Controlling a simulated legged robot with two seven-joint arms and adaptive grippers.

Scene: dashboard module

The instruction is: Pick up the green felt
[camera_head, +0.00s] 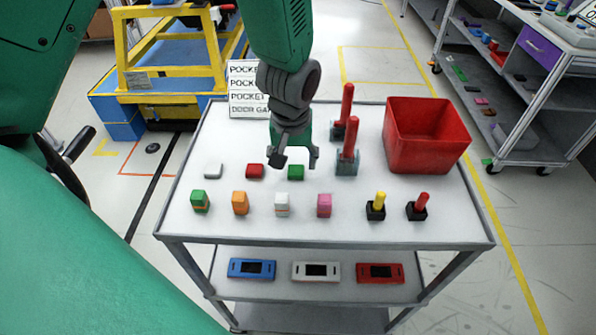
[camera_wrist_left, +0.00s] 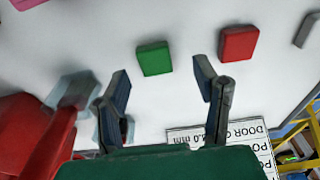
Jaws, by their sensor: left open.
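The green felt (camera_head: 295,172) is a small flat green block lying on the white top of the cart, to the right of a red one. It also shows in the left wrist view (camera_wrist_left: 154,58), beyond and between the fingertips. My left gripper (camera_head: 296,157) points down over the cart just behind the green felt. It is open, with nothing between its fingers, which also show spread in the left wrist view (camera_wrist_left: 163,80). The felt is apart from both fingers. My right gripper is not in view.
A red block (camera_head: 255,171) and a pale one (camera_head: 213,170) lie left of the felt. Several coloured blocks stand in front, including a pink one (camera_head: 324,205). Red-handled pieces (camera_head: 347,150) and a red bin (camera_head: 427,140) stand to the right.

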